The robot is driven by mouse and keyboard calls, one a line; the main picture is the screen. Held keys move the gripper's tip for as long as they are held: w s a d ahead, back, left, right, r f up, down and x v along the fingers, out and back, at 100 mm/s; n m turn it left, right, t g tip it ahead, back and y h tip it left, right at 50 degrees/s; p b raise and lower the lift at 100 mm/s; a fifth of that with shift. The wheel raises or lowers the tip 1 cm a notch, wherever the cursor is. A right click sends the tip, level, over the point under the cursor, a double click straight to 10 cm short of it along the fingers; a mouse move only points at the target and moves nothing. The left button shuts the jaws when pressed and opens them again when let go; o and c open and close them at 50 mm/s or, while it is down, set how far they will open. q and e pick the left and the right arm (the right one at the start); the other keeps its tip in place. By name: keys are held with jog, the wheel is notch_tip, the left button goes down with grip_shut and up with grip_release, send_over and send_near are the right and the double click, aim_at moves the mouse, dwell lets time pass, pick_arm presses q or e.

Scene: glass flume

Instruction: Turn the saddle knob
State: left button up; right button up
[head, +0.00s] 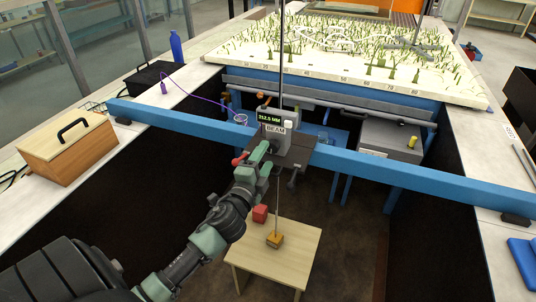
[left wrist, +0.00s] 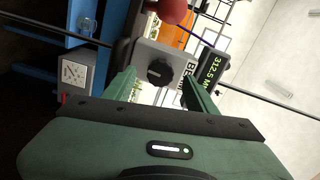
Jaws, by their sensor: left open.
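The saddle (head: 275,125) is a grey block on the blue beam, with a green readout of 312.5 MM and a label BEAM. In the left wrist view, a black round knob (left wrist: 159,72) sits on the saddle's grey plate (left wrist: 176,62). My left gripper (head: 268,148) is at the saddle's near face and hides the knob in the head view. In the left wrist view my left gripper (left wrist: 160,88) is open, one finger on each side of the knob's line; I cannot tell whether the tips reach around it. My right gripper is out of view.
The blue beam (head: 400,173) spans the flume. A red ball-ended lever (head: 239,160) sticks out left of the saddle, close to my gripper.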

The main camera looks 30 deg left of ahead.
aim_at(272, 148)
pick_arm(q)
jog(key=v, duration=0.4)
jog(key=shift+s+b, duration=0.25)
jog(key=shift+b, duration=0.15)
dwell(0.7)
jog(key=w+n+b, duration=0.2)
jog(key=n, duration=0.4)
jog(key=w+a+n+b, duration=0.1)
jog(key=w+n+b, duration=0.2)
jog(key=n, duration=0.3)
jog(key=w+n+b, duration=0.3)
jog(key=n, duration=0.3)
jog(key=shift+w+a+r, duration=0.15)
jog(key=shift+w+a, duration=0.05)
jog(key=shift+a, duration=0.05)
